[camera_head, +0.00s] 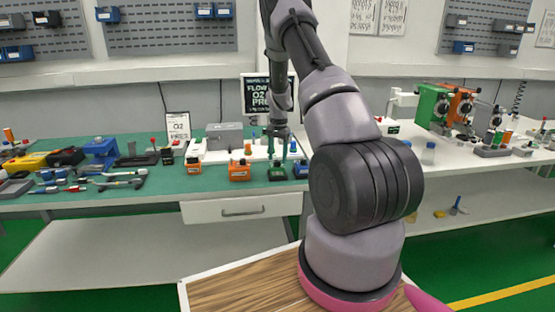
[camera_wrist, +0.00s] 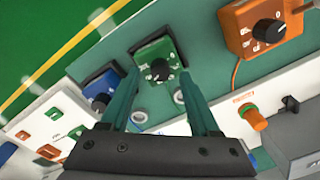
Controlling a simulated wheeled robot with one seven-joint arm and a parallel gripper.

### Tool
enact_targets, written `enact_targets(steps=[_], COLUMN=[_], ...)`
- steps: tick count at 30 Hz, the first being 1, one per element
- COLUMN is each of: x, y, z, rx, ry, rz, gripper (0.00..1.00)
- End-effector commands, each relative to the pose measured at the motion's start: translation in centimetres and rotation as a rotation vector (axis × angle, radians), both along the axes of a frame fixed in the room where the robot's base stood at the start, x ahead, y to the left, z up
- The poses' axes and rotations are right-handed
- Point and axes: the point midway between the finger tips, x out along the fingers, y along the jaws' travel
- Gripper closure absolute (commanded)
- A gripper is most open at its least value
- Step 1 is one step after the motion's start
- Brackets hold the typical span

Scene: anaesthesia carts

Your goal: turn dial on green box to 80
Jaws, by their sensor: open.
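The small green box (camera_wrist: 148,50) with a black dial (camera_wrist: 160,70) is near the upper middle of the wrist view. White marks surround the dial; I cannot read its setting. My gripper (camera_wrist: 158,80) is open, its two teal fingers reaching toward the green box, one on each side of the dial as seen. I cannot tell whether they touch anything. In the head view the green box (camera_head: 278,174) sits near the table's front edge, with my gripper (camera_head: 284,152) above it.
An orange box (camera_wrist: 250,14) with a dial and a blue box (camera_wrist: 98,92) flank the green one. In the head view an orange box (camera_head: 239,172) stands left of it and a blue box (camera_head: 301,169) right. A larger green device (camera_head: 430,105) stands far right.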

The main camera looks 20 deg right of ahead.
Motion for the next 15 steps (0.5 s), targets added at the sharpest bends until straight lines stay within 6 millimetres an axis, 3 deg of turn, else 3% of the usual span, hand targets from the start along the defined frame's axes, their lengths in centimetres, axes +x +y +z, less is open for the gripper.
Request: enact_targets(steps=[9, 15], x=[-0.1, -0.2], y=[-0.1, -0.2], z=[6.5, 8.9], rx=[-0.001, 0.0], ry=[-0.004, -0.002], rz=[0.0, 0.0], gripper=[0.38, 0.38])
